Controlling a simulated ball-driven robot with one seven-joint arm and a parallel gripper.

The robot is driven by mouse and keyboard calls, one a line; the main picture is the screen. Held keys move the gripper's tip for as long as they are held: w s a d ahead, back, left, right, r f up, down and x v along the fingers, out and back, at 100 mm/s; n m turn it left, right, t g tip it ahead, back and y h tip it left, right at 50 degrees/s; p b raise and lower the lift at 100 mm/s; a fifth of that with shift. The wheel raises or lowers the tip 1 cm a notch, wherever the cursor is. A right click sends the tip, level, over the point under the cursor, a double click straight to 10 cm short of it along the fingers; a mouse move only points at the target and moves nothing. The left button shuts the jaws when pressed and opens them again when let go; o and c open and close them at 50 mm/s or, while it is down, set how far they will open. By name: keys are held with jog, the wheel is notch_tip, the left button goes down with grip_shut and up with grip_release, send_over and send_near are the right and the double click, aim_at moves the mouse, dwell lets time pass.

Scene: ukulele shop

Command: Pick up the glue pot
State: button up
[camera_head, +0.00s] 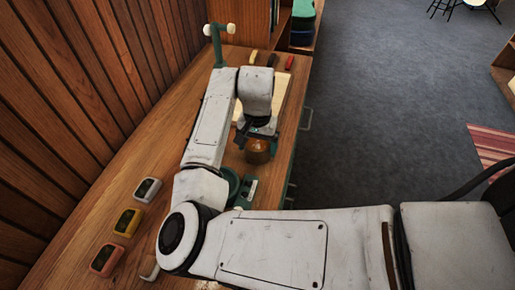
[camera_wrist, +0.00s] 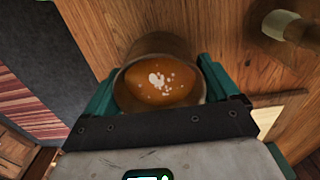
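The glue pot (camera_head: 257,152) is a brown round pot on the wooden bench, directly below my gripper (camera_head: 258,130) in the head view. In the wrist view the pot (camera_wrist: 158,88) shows its open top, with orange-brown glue and pale flecks on the surface. My gripper's two green fingers (camera_wrist: 160,78) lie on either side of the pot, close against its sides. I cannot tell whether they press on it. The pot's lower part is mostly hidden.
A green device (camera_head: 244,193) lies close to the pot. A green stand with cream knobs (camera_head: 219,30) rises at the back. A wooden wall borders the left.

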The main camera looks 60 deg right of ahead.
jog(key=c, duration=0.6)
jog(key=shift+r, duration=0.25)
jog(key=shift+r+b, duration=0.5)
jog(key=shift+r, duration=0.6)
jog(key=s+d+r, duration=0.4)
jog(key=s+r, duration=0.6)
jog(key=s, duration=0.3)
jog(key=shift+r, duration=0.15)
jog(key=shift+s, duration=0.2)
jog(key=shift+a, duration=0.1)
